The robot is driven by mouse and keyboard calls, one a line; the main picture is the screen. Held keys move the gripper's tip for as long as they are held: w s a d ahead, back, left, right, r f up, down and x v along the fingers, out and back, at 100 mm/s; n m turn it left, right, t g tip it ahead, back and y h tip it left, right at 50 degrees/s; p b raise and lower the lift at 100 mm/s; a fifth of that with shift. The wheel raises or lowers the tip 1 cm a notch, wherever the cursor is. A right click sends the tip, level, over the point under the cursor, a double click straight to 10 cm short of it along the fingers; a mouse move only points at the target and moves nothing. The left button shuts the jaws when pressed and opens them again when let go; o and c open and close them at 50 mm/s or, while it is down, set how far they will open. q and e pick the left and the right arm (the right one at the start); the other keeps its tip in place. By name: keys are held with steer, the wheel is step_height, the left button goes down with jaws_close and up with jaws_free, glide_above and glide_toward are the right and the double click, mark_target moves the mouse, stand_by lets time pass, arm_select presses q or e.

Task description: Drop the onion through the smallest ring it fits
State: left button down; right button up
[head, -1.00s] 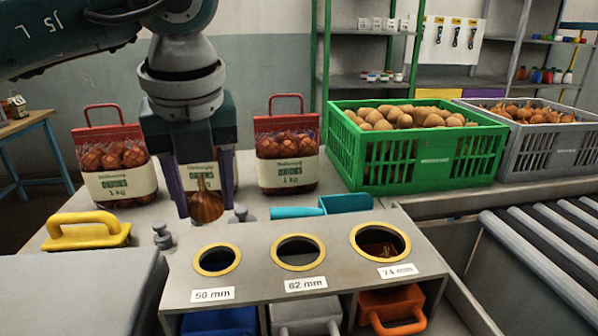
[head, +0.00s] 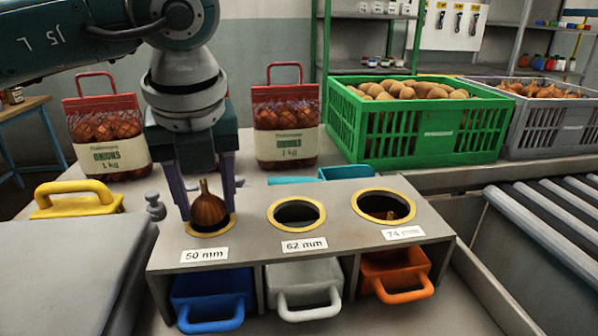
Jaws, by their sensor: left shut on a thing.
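My left gripper (head: 207,211) points down and is shut on the brown onion (head: 208,208). The onion is upright, stem up, at the 50 mm ring (head: 209,231). It covers most of that hole; I cannot tell whether it touches the rim. The 62 mm ring (head: 297,226) in the middle is open and clear. Through the 74 mm ring (head: 358,205) on the right something reddish-brown shows below. Under the rings are a blue drawer (head: 213,291), a white drawer (head: 304,276) and an orange drawer (head: 395,268). My right gripper is not in view.
Red onion sacks (head: 107,160) and (head: 285,148) stand behind the ring box. A green crate (head: 437,132) of potatoes and a grey crate (head: 545,144) of onions are at the back right. A yellow handle (head: 78,207) and a grey weight (head: 155,206) lie left. Rollers (head: 545,237) are at right.

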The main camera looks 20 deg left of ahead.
arm_select(q)
steer(key=shift+c, duration=1.1)
jaws_free()
steer(key=v, duration=1)
steer(key=shift+w, duration=0.1)
